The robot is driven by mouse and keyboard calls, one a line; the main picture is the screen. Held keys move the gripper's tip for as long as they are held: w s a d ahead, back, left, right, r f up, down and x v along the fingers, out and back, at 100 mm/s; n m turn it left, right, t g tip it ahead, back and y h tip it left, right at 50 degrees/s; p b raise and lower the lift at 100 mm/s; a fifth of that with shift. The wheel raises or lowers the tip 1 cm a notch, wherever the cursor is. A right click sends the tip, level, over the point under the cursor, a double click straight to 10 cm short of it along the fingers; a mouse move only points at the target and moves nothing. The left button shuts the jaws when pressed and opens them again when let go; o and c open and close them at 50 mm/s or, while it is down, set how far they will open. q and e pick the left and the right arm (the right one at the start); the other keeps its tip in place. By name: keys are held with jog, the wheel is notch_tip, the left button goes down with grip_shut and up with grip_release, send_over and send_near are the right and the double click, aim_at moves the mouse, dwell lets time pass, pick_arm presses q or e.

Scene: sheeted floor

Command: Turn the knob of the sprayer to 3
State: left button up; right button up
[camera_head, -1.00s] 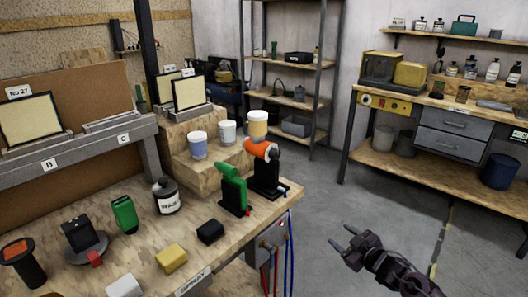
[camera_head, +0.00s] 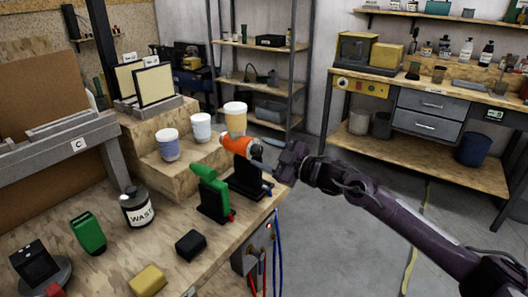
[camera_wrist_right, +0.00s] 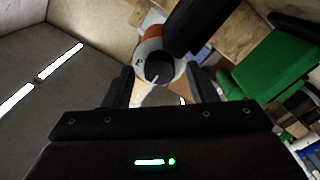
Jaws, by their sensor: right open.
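The orange sprayer (camera_head: 236,143) rests on a black stand (camera_head: 245,180) near the right end of the wooden bench. In the right wrist view its orange and white body (camera_wrist_right: 153,42) ends in a round black knob (camera_wrist_right: 158,68) with a pale pointer mark; I cannot read any number there. My right gripper (camera_head: 268,163) is beside the sprayer's right end. In the right wrist view the gripper (camera_wrist_right: 160,88) is open, with its fingers on either side of the knob and gaps showing. My left gripper is not in view.
A green tool (camera_head: 211,188) on its own black stand is close to the left of the sprayer. Cables (camera_head: 278,255) hang off the bench edge.

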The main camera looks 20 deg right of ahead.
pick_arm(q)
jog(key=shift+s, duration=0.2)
pick_arm(e)
jog(key=shift+w+a, duration=0.15)
jog(key=c, duration=1)
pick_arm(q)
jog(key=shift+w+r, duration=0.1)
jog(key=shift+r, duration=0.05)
pick_arm(e)
jog(key=shift+r, duration=0.1)
